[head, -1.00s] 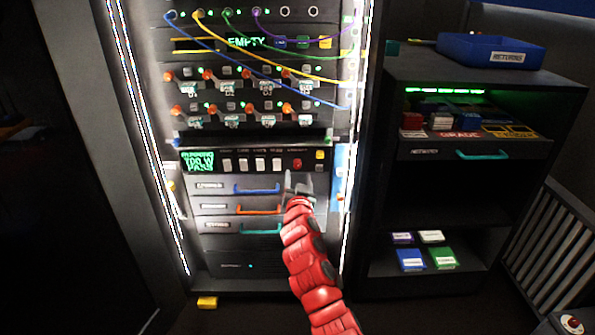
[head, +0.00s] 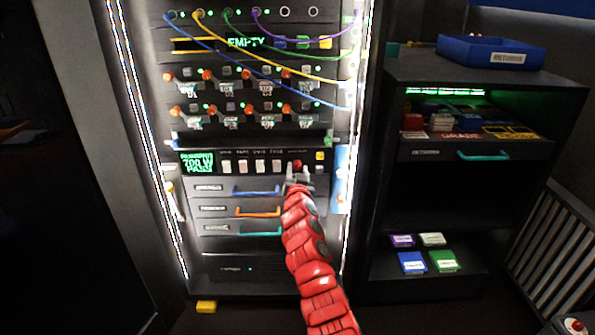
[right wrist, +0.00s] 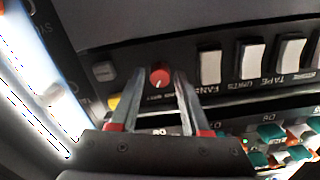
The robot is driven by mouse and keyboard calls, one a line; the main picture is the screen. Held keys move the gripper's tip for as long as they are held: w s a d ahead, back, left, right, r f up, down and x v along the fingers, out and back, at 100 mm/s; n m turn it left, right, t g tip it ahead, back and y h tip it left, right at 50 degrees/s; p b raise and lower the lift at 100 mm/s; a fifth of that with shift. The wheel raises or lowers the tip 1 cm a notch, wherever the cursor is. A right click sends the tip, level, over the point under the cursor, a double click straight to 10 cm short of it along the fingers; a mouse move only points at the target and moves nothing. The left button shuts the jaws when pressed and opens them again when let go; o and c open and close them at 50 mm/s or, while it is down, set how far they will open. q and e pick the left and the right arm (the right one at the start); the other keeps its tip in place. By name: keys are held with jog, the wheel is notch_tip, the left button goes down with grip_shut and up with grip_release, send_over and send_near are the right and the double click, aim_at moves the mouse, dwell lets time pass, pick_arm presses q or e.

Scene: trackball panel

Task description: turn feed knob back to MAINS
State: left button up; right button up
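The feed knob is a small red round knob (head: 297,164) at the right end of the black switch panel (head: 228,154) in the rack. In the right wrist view the red knob (right wrist: 160,78) shows between the fingertips, with a small pale mark on its face. Its position label is too small to read. My right gripper (head: 299,176) is just below and in front of the knob in the head view. In the right wrist view my right gripper (right wrist: 159,72) is open, its fingers on either side of the knob; contact cannot be told. My left gripper is not in view.
White rocker switches (head: 259,166) sit left of the knob, and a yellow button (head: 320,156) sits right of it. A green display (head: 198,163) is at the panel's left end. Drawers with coloured handles (head: 257,191) lie below. Patch cables hang above. A dark shelf (head: 470,200) stands right.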

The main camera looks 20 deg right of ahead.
grip_shut()
jog(key=n, duration=0.5)
jog(key=shift+n+p, duration=0.3)
jog(key=n, duration=0.3)
jog(key=shift+r+p, duration=0.1)
jog(key=shift+p, duration=0.25)
jog(key=shift+a+n+p, duration=0.1)
jog(key=shift+n+p, duration=0.2)
jog(key=shift+n, duration=1.3)
jog(key=shift+o, duration=1.6)
grip_release()
